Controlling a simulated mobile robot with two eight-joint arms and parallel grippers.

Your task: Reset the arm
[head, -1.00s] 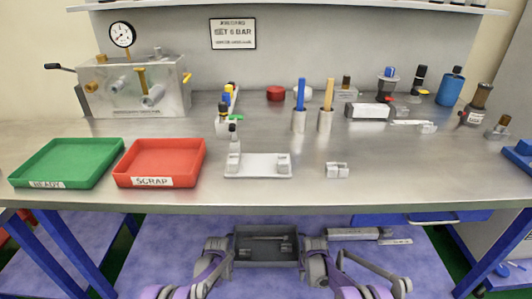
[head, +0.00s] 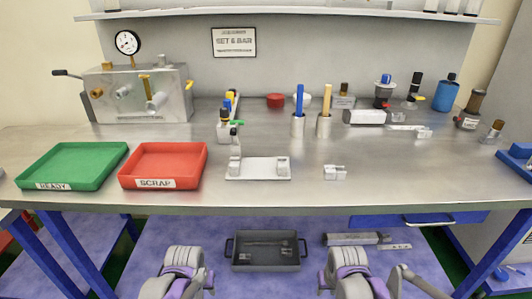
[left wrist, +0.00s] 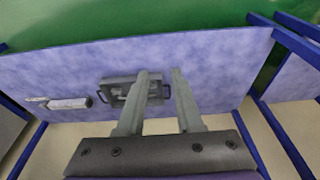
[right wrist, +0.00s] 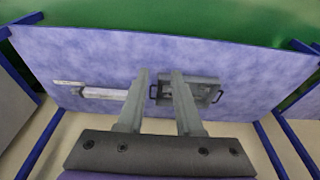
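My left gripper (left wrist: 160,72) shows in the left wrist view with its two fingers apart and nothing between them. My right gripper (right wrist: 160,72) shows in the right wrist view, also with its fingers apart and empty. Both point down over the lower shelf below the bench. In the head view only my arm links (head: 183,270) (head: 350,272) show at the bottom edge; the fingers cannot be made out there. Neither gripper visibly touches anything.
A grey bin (head: 266,264) and a grey bar-shaped part (head: 352,239) lie on the purple lower shelf (head: 205,228). The bench (head: 400,180) above carries a green tray (head: 118,152), a red tray (head: 203,160), a white fixture (head: 258,171) and a gauge box (head: 105,108).

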